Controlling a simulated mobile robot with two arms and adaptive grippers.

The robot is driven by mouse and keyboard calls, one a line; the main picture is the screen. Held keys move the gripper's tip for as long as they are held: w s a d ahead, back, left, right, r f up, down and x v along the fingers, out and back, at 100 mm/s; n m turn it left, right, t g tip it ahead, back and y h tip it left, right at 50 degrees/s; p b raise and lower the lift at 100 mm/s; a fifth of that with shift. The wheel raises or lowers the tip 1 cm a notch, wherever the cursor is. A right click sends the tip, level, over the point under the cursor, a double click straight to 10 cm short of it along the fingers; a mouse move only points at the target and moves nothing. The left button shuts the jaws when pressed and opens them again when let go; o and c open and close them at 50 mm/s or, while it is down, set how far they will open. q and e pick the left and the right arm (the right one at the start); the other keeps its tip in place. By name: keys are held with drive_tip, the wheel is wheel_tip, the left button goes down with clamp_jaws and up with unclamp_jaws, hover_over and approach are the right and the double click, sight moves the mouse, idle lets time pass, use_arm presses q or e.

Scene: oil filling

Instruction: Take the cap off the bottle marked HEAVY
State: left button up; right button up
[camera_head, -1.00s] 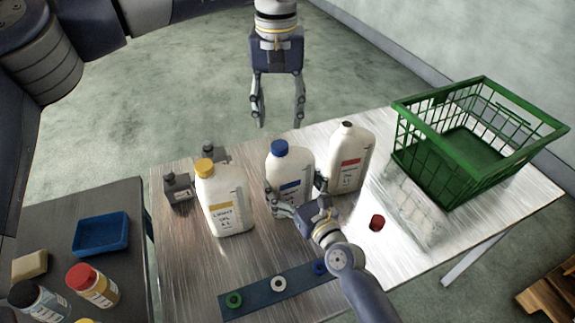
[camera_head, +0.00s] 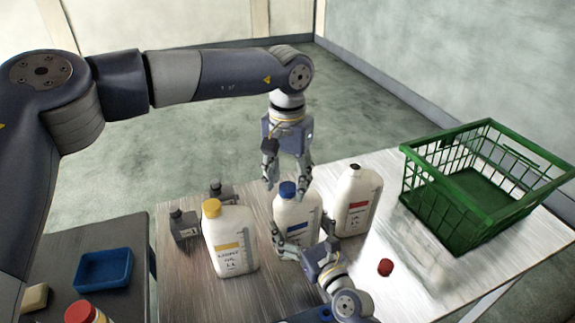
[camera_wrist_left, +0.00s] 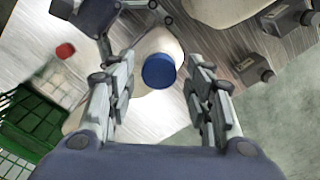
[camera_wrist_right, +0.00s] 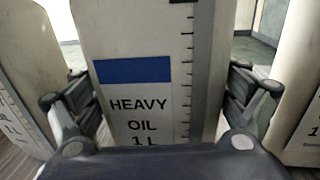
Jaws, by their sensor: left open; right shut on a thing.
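The white bottle (camera_head: 297,212) with a blue label stands upright mid-table; in the right wrist view its label reads HEAVY OIL (camera_wrist_right: 140,105). Its blue cap (camera_head: 288,190) is on the neck. My right gripper (camera_head: 300,248) is shut on this bottle's body, with one finger on each side in the right wrist view. My left gripper (camera_head: 288,188) is open and points down just above the cap. In the left wrist view the blue cap (camera_wrist_left: 158,71) shows between the open fingers, apart from them.
A yellow-capped bottle (camera_head: 230,240) stands left and an open red-label bottle (camera_head: 357,200) right. A red cap (camera_head: 385,267) lies on the table near the green basket (camera_head: 480,205). A blue tray (camera_head: 104,268) is on the side table.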

use_arm(q)
drive_tip(key=shift+f, duration=0.35)
clamp_jaws()
